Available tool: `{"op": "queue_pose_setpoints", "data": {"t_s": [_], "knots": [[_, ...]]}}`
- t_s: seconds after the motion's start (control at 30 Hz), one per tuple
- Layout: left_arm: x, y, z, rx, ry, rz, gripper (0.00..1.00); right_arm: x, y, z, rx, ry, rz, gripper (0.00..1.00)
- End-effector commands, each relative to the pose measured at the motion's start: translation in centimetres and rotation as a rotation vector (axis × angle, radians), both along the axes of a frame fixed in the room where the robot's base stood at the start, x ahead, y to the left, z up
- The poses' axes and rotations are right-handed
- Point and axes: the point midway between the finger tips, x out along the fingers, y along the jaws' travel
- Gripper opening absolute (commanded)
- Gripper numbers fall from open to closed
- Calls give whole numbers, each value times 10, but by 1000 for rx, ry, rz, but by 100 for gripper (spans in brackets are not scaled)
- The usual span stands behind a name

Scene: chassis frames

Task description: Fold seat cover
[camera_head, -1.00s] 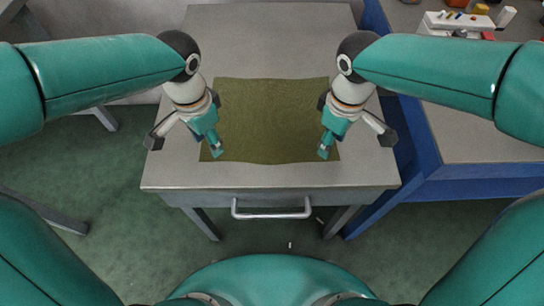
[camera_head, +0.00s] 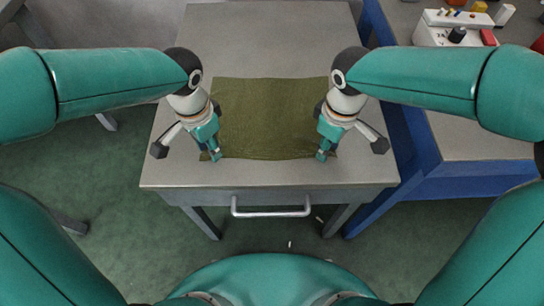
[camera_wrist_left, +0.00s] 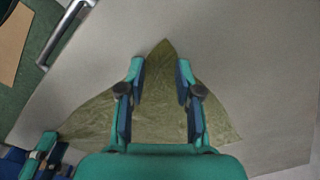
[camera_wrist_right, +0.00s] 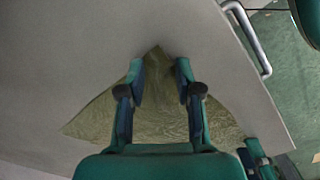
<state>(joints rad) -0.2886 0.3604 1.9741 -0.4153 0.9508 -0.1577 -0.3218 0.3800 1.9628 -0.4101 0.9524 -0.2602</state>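The olive-green seat cover (camera_head: 265,120) lies flat and spread out on the grey table. My left gripper (camera_head: 213,157) is at its near left corner. In the left wrist view, the fingers (camera_wrist_left: 160,82) stand apart, with the cover's pointed corner (camera_wrist_left: 163,62) between and just beyond them. My right gripper (camera_head: 322,157) is at the near right corner. In the right wrist view, its fingers (camera_wrist_right: 159,82) are also apart around the other corner (camera_wrist_right: 158,68). I cannot tell whether the fingers touch the cloth.
The grey table (camera_head: 270,35) has bare room behind the cover and a narrow strip in front. A drawer handle (camera_head: 271,211) is on its front. A blue-framed bench (camera_head: 470,180) stands to the right, with a white box (camera_head: 440,32) and small items on it.

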Motion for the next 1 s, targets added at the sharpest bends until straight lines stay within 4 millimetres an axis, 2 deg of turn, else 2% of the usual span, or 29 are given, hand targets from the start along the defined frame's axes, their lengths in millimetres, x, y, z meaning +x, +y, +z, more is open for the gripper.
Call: {"op": "queue_pose_setpoints", "data": {"t_s": [0.03,0.33,1.0], "knots": [[-1,0,-2,1,3,0,25,-1,0,-2,-2,3,1,25],[-1,1,-3,3,5,-1,0,-1,-1,-3,-3,5,1,0],[-2,1,-5,5,9,-2,0,-2,-2,-5,-6,10,1,0]]}}
